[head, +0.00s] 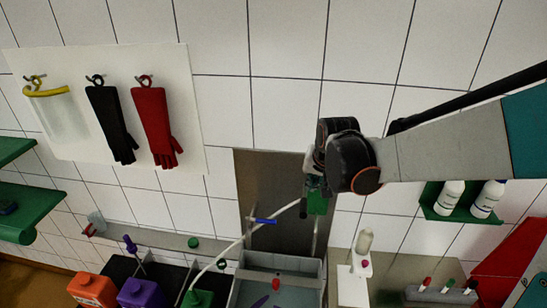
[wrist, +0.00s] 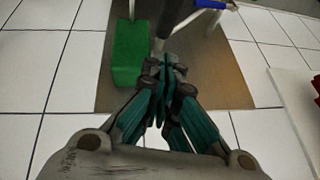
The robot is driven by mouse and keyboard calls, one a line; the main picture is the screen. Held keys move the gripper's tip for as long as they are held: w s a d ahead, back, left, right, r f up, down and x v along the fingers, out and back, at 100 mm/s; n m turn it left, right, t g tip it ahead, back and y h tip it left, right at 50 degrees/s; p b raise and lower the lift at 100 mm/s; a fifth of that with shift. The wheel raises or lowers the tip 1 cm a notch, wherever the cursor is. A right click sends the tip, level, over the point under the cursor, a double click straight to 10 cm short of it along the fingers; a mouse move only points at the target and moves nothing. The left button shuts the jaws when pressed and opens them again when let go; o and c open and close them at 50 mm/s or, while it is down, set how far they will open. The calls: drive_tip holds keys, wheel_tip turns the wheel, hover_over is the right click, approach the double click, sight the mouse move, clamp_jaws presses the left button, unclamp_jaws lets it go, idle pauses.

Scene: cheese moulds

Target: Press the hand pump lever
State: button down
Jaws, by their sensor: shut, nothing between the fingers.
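The hand pump is on a steel panel (head: 268,172) on the tiled wall, which also shows in the wrist view (wrist: 232,80). Its green body (head: 317,205) shows below my gripper, and as a green block (wrist: 130,58) in the wrist view. Its lever has a blue handle (head: 265,221), left of and below my gripper in the head view; part of the handle (wrist: 222,4) shows at the wrist view's top edge. My gripper (wrist: 166,68) is shut and empty, in front of the panel. I cannot tell whether its tips touch the pump.
A white hose (head: 236,242) runs down to a green canister (head: 198,298). A grey sink (head: 262,262) lies below. Black (head: 111,122) and red (head: 154,125) gloves hang at left. A green bottle rack (head: 462,214) is at right.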

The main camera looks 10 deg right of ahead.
sight(305, 201)
drive_tip(key=shift+s+a+f+p, duration=0.1)
drive_tip(key=shift+a+f, duration=0.1)
drive_tip(key=shift+f, duration=0.55)
drive_tip(key=shift+s+a+f+p, duration=0.1)
drive_tip(key=shift+a+f, duration=0.05)
drive_tip(key=shift+f, duration=0.55)
drive_tip(key=shift+s+a+f+p, duration=0.1)
drive_tip(key=shift+a+f, duration=0.1)
drive_tip(key=shift+f, duration=0.55)
drive_tip(key=shift+s+a+f+t+b, duration=0.1)
drive_tip(key=shift+s+f+t+b, duration=0.2)
drive_tip(key=shift+f+b, duration=0.45)
wheel_tip(305, 201, down, 12)
drive_tip(key=s+t+h+b, duration=0.1)
drive_tip(key=t+b, duration=0.3)
drive_tip(key=b, duration=1.3)
drive_tip(key=shift+s+a+t+h, duration=0.3)
drive_tip(key=shift+s+a+t, duration=0.1)
drive_tip(key=shift+s, duration=0.55)
drive_tip(key=shift+r, duration=0.1)
